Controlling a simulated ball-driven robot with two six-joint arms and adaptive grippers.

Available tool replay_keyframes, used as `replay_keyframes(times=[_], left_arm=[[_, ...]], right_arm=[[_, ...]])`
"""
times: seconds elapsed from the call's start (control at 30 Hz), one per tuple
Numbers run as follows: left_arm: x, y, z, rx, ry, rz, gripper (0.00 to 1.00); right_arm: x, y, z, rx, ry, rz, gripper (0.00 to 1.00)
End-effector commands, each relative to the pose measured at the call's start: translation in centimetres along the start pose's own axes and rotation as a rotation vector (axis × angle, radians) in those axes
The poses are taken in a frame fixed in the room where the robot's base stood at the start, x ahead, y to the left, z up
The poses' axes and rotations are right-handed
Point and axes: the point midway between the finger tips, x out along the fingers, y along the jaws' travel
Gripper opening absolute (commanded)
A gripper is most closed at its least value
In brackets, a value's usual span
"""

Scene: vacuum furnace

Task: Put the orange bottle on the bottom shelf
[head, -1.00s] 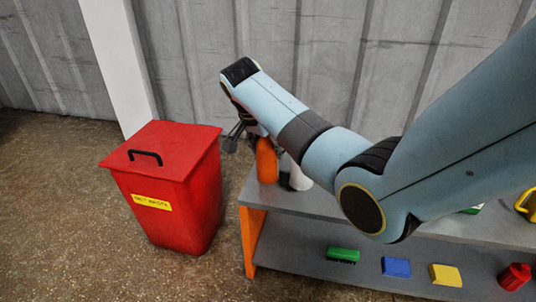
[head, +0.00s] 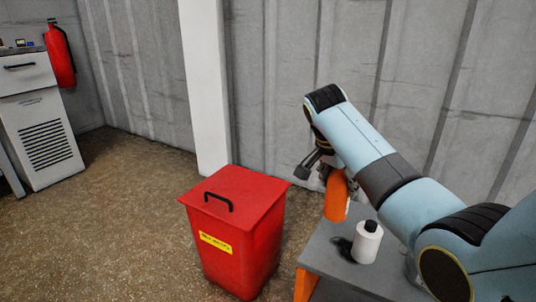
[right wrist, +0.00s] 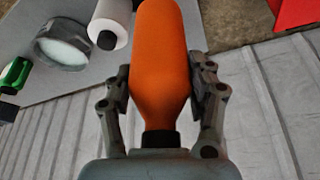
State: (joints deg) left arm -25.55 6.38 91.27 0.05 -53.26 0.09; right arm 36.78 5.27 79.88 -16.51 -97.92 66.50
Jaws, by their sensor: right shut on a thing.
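The orange bottle (head: 336,197) is held by my right gripper (head: 319,171) near the left end of the shelf unit. It appears raised above the grey top shelf (head: 335,249). In the right wrist view the gripper's two fingers (right wrist: 162,80) are closed around the orange bottle (right wrist: 160,45), one on each side, with its dark neck toward the palm. The bottom shelf cannot be made out clearly in the current head view. My left gripper is not in view.
A white bottle with a black cap (head: 367,243) stands on the top shelf. A red waste bin (head: 238,235) stands on the floor left of the unit. A round grey-rimmed item (right wrist: 62,45) and a green item (right wrist: 15,75) show in the wrist view. A pillar (head: 205,90) is behind.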

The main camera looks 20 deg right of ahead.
Motion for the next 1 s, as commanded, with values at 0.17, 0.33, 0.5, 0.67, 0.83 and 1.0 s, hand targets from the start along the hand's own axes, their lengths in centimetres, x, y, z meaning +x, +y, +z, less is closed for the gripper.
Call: replay_keyframes(times=[0.17, 0.33, 0.5, 0.67, 0.83, 1.0], left_arm=[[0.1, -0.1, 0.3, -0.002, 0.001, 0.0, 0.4], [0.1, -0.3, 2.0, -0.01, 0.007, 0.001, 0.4], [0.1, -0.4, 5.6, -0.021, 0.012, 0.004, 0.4], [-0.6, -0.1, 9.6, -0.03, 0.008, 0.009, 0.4], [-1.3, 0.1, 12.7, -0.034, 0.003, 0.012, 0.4], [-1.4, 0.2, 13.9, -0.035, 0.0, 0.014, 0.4]], right_arm=[[-1.2, -0.2, -0.6, 0.004, 0.004, -0.008, 0.05], [-6.2, -0.7, -2.9, 0.016, 0.015, -0.039, 0.05], [-12.5, -1.2, -5.7, 0.03, 0.026, -0.072, 0.05], [-17.0, -1.5, -7.6, 0.038, 0.033, -0.092, 0.05], [-19.4, -1.6, -8.6, 0.043, 0.037, -0.102, 0.05], [-20.0, -1.6, -8.9, 0.043, 0.037, -0.104, 0.05]])
